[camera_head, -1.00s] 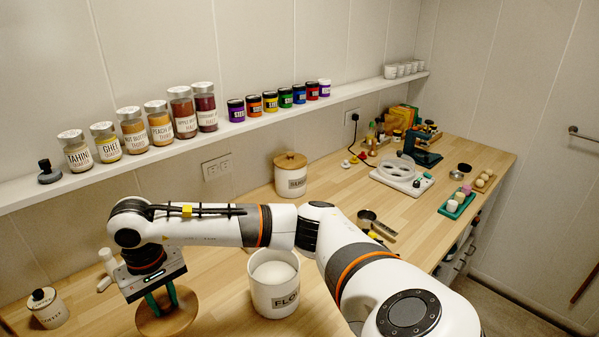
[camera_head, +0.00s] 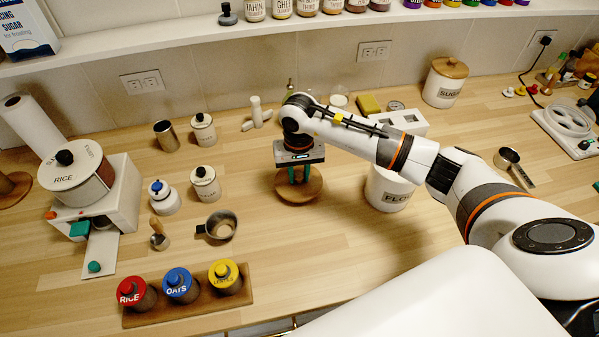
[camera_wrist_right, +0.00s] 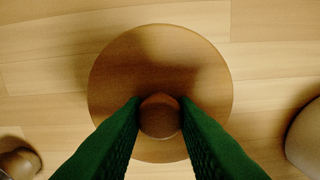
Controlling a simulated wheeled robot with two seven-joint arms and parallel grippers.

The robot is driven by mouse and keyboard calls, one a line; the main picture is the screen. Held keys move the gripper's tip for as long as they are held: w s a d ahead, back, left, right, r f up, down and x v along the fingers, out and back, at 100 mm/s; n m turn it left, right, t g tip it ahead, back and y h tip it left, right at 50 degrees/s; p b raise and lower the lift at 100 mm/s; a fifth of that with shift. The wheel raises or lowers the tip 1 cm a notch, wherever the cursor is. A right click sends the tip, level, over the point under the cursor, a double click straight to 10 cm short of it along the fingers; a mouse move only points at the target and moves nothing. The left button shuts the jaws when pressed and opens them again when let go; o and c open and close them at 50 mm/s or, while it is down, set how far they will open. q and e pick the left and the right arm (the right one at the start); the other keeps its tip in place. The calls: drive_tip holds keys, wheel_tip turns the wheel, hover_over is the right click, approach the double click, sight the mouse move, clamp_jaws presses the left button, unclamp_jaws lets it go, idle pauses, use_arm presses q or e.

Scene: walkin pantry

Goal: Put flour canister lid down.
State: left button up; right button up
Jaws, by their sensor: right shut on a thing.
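The flour canister lid (camera_head: 301,194) is a round wooden disc with a knob. It is at or just above the counter, left of the flour canister; I cannot tell whether it touches. My right gripper (camera_head: 299,172) is above it, shut on its knob. In the right wrist view the lid (camera_wrist_right: 160,70) lies flat below the green fingers of my gripper (camera_wrist_right: 160,117), which press the round knob from both sides. The white flour canister (camera_head: 388,190) stands right of the lid, partly hidden by my right arm. My left gripper is not in view.
A metal measuring cup (camera_head: 221,226) and small white canisters (camera_head: 206,184) stand left of the lid. A wooden rack (camera_head: 187,304) with red, blue and yellow-lidded jars sits at the front. A sugar canister (camera_head: 443,83) stands behind right. Bare counter lies in front of the lid.

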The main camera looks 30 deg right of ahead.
drive_tip(key=shift+f, duration=0.9)
drive_tip(key=o, duration=0.6)
drive_tip(key=shift+f, duration=0.1)
drive_tip(key=shift+c, duration=0.2)
drive_tip(key=o, duration=0.4)
drive_tip(key=shift+o, duration=0.2)
